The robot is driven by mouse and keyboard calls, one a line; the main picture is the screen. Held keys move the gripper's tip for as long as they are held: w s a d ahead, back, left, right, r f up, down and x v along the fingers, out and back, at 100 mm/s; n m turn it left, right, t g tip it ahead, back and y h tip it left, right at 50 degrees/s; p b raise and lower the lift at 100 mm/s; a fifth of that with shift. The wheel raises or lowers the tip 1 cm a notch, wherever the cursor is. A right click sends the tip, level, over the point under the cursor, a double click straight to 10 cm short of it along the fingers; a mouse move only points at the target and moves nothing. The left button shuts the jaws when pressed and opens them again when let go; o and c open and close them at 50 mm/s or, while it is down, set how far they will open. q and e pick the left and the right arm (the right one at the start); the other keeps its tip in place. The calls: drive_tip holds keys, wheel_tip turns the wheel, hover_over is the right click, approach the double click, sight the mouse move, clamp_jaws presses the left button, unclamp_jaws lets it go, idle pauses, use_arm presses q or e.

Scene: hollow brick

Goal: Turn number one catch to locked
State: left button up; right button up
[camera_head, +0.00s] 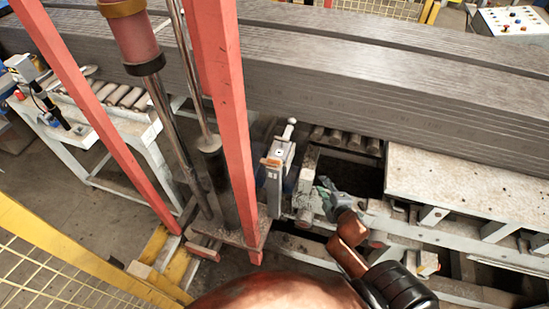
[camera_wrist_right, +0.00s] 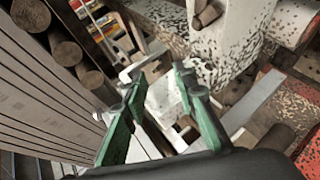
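A pale grey catch housing (camera_head: 280,152) with a white lever ending in a round knob (camera_head: 291,123) stands upright beside the brick stack. The lever points up and away. No number is readable on it. My right gripper (camera_head: 326,192) is to the right of the housing and nearer to me, apart from it. In the right wrist view its two green fingers (camera_wrist_right: 150,95) are spread open with nothing gripped. A white lever (camera_wrist_right: 132,72) shows just beyond the fingertips, and a pale plate (camera_wrist_right: 166,97) shows between them. My left gripper is not in view.
A long grey ribbed block (camera_head: 400,95) runs behind the catch over rollers (camera_head: 345,140). Red posts (camera_head: 222,110) and a dark cylinder stand close on the left. A pale frame with a plate (camera_head: 465,185) is on the right. Yellow mesh fencing (camera_head: 60,265) is lower left.

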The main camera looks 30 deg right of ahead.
sight(274, 158)
drive_tip(key=w+a+r+n+t+y, duration=0.1)
drive_tip(key=w+r+n+t+y, duration=0.5)
drive_tip(key=r+n, duration=0.55)
drive_tip(key=s+a+r+n+g+y, duration=0.15)
drive_tip(key=a+n+y, duration=0.35)
drive_tip(key=n, duration=0.6)
drive_tip(key=a+r+n+g+y, duration=0.3)
drive_tip(key=a+n+y, duration=0.2)
drive_tip(key=n, duration=0.5)
drive_tip(key=p+x, duration=0.1)
drive_tip(key=x, duration=0.6)
drive_tip(key=shift+w+r, duration=0.2)
drive_tip(key=shift+c, duration=0.4)
clamp_jaws()
